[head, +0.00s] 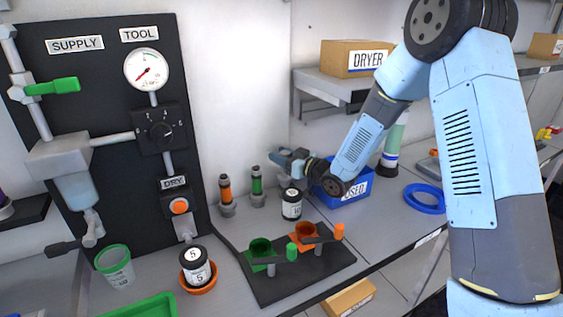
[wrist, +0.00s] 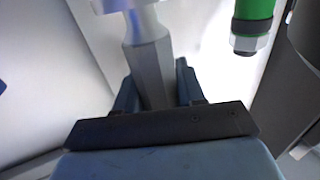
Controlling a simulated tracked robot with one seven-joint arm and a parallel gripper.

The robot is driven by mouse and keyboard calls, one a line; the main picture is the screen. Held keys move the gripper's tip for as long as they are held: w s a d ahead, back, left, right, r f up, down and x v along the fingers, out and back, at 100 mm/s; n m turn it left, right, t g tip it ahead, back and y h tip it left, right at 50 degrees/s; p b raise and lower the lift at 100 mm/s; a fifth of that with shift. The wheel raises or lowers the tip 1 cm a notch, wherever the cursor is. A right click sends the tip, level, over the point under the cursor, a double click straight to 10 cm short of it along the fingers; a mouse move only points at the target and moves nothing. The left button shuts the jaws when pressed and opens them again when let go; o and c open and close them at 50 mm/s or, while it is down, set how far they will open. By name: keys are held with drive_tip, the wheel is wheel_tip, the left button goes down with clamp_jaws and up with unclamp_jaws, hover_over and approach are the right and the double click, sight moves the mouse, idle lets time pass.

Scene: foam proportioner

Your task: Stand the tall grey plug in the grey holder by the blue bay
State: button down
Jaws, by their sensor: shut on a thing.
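My gripper (wrist: 157,88) is shut on a tall grey plug (wrist: 148,65) with a six-sided body, which stands up between the fingers in the wrist view. The plug's far end runs into a paler part at the top edge. In the head view my gripper (head: 290,160) is above the back of the bench, left of the blue box; the plug cannot be made out there. Two grey holders stand at the wall, one with an orange plug (head: 225,188) and one with a green plug (head: 257,181). I cannot make out an empty grey holder or a bay marked blue.
A black-lidded jar (head: 292,205) stands just below my gripper. The blue box (head: 353,196) marked USED is to its right, with a blue ring (head: 425,198) beyond. A dark stand (head: 300,277) with green and orange cups is in front. The dryer shelf (head: 330,84) is above.

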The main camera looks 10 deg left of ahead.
drive_tip(key=shift+f, duration=0.75)
drive_tip(key=shift+a+f, duration=0.2)
drive_tip(key=shift+f, duration=0.05)
drive_tip(key=shift+w+d, duration=0.1)
drive_tip(key=shift+w, duration=0.1)
drive_tip(key=shift+f, duration=0.1)
drive_tip(key=c, duration=1)
unclamp_jaws()
drive_tip(key=shift+o, duration=0.2)
